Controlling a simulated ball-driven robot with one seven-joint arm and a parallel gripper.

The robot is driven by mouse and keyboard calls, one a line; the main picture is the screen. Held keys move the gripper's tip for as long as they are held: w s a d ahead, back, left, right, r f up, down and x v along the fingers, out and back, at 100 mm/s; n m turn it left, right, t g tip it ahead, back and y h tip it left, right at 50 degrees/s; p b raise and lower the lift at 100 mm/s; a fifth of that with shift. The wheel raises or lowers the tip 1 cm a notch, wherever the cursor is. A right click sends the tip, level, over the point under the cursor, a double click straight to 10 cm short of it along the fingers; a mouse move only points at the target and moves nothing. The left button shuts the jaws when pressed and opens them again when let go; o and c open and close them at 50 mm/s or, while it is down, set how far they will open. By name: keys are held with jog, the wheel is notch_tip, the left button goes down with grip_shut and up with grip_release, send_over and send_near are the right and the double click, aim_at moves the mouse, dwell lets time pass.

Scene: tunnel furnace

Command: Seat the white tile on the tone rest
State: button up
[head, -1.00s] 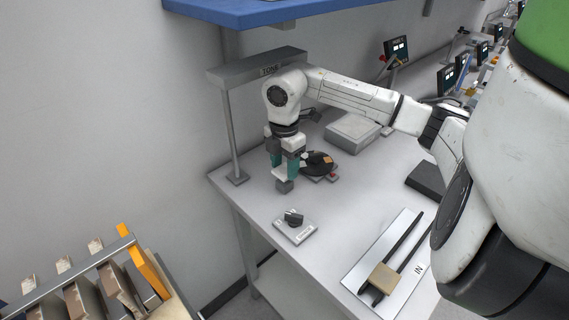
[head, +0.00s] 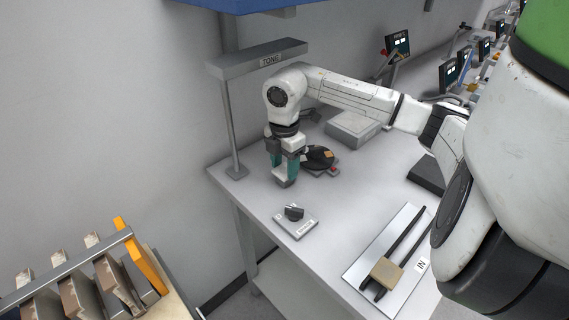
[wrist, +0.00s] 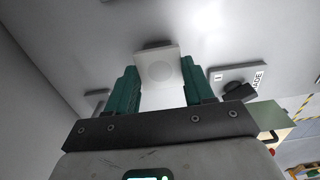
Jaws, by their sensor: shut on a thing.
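In the wrist view, the white tile (wrist: 158,72) sits between the two teal fingers of my gripper (wrist: 160,88), with a paler round mark on its face. A dark round piece (wrist: 155,44) shows just beyond its edge; I cannot tell whether the two touch. In the head view, my gripper (head: 284,178) points down, low over the bench, near the foot of the TONE-labelled stand (head: 262,58). The tile is mostly hidden there by the fingers. I cannot make out the tone rest for certain.
A plate with a black knob (head: 294,213) lies in front of my gripper. A black disc (head: 318,158) is close behind it. A tan block (head: 385,270) rests on the IN rails at the right. A rack of tiles (head: 100,285) stands lower left.

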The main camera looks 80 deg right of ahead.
jog(key=shift+f, duration=0.25)
jog(key=o, duration=1.1)
jog(key=shift+r+b, duration=0.45)
jog(key=shift+r, duration=3.3)
jog(key=shift+s, duration=0.1)
